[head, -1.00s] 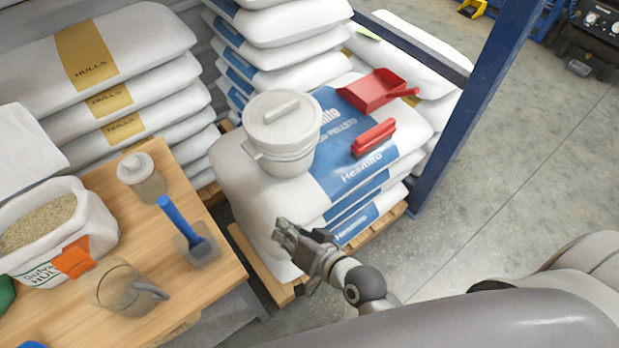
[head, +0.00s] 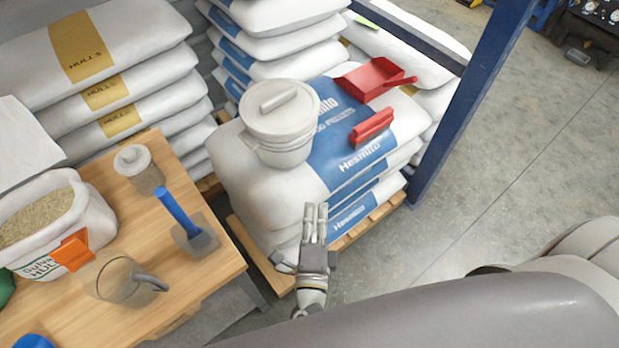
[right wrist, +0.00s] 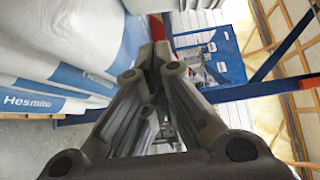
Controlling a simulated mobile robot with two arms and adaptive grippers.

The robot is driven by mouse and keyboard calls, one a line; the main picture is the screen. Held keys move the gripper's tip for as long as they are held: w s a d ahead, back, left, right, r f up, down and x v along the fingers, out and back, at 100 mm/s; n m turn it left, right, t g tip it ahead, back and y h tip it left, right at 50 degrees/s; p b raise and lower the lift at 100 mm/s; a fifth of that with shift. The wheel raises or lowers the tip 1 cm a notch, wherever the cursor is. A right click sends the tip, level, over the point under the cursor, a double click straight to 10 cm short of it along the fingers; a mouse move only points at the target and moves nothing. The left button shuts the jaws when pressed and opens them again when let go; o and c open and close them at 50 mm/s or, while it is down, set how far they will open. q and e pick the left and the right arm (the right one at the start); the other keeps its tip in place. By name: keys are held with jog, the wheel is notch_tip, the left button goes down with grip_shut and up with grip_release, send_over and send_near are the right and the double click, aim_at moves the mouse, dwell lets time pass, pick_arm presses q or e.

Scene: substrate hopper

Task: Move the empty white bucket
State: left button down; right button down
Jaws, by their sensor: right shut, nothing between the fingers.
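The white bucket (head: 280,125) stands upright with its lid on, on top of a short stack of Hesmito sacks (head: 240,180) in the head view. The lid hides its inside. My right gripper (head: 316,208) is in front of and below the bucket, near the front side of the sack stack, apart from the bucket. Its fingers are together and point up and away in the head view. In the right wrist view the closed fingers (right wrist: 160,55) show with nothing between them. My left gripper is in neither view.
A red scoop (head: 374,80) and a red brush (head: 372,126) lie on the same sacks, right of the bucket. A blue post (head: 470,100) stands at right. A wooden table (head: 190,285) with an open hulls bag (head: 90,215), jars and a blue-handled tool (head: 178,212) is at left.

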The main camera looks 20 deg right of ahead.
jog(key=x, duration=0.9)
jog(key=shift+w+d+b, duration=0.1)
jog(key=shift+w+b, duration=0.2)
jog(key=shift+w, duration=0.1)
jog(key=shift+w+a+b, duration=0.2)
jog(key=shift+w+a, duration=0.05)
jog(key=shift+w, duration=0.35)
jog(key=shift+w+a+b, duration=0.2)
jog(key=shift+w+a, duration=0.1)
jog(key=shift+w, duration=0.3)
jog(key=shift+w+a+b, duration=0.2)
jog(key=shift+w+a, duration=0.05)
jog(key=shift+w, duration=0.35)
